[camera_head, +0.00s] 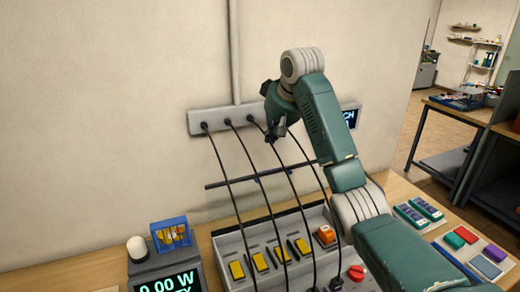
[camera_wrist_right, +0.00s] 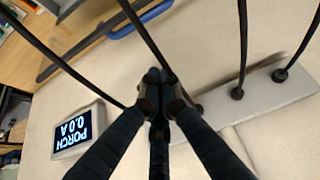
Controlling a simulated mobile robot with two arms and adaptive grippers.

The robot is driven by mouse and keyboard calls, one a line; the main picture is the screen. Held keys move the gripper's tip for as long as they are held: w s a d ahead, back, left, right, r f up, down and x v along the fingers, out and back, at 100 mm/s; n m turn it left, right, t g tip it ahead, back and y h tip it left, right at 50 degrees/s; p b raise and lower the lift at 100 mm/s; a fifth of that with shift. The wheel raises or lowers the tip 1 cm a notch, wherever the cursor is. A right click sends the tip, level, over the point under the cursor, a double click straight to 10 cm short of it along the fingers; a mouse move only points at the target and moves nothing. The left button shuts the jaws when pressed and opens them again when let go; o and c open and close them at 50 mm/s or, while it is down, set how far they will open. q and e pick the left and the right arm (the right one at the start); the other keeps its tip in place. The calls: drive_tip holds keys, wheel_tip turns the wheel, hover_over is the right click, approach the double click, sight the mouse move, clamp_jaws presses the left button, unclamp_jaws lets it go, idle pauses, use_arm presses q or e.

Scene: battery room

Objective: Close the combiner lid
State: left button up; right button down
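The combiner (camera_head: 222,250) is a shallow pale-grey box on the bench, with yellow breakers, an orange switch and a red knob facing up, uncovered. A thin dark bar (camera_head: 225,183) with small blue parts runs above its back edge; I cannot tell whether it is the lid's edge. In the right wrist view the dark bar and a blue curved piece (camera_wrist_right: 142,20) show at the top. My right gripper (camera_head: 274,136) is above and behind the box, near the wall strip. Its fingertips (camera_wrist_right: 161,82) are together, with no object clearly between them. My left gripper is out of view.
Black cables hang from a grey wall strip (camera_head: 190,123) down to the box, close around my right gripper. A PORCH display (camera_head: 350,117) is on the wall.

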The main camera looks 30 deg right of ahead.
drive_tip(key=p+x, duration=0.5)
drive_tip(key=x, duration=0.5)
use_arm(q)
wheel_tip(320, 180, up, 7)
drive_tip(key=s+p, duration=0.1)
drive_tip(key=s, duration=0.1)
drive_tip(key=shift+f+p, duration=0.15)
drive_tip(key=shift+p, duration=0.25)
use_arm(e)
drive_tip(key=s, duration=0.4)
drive_tip(key=shift+a+f, duration=0.15)
drive_tip(key=shift+f, duration=0.05)
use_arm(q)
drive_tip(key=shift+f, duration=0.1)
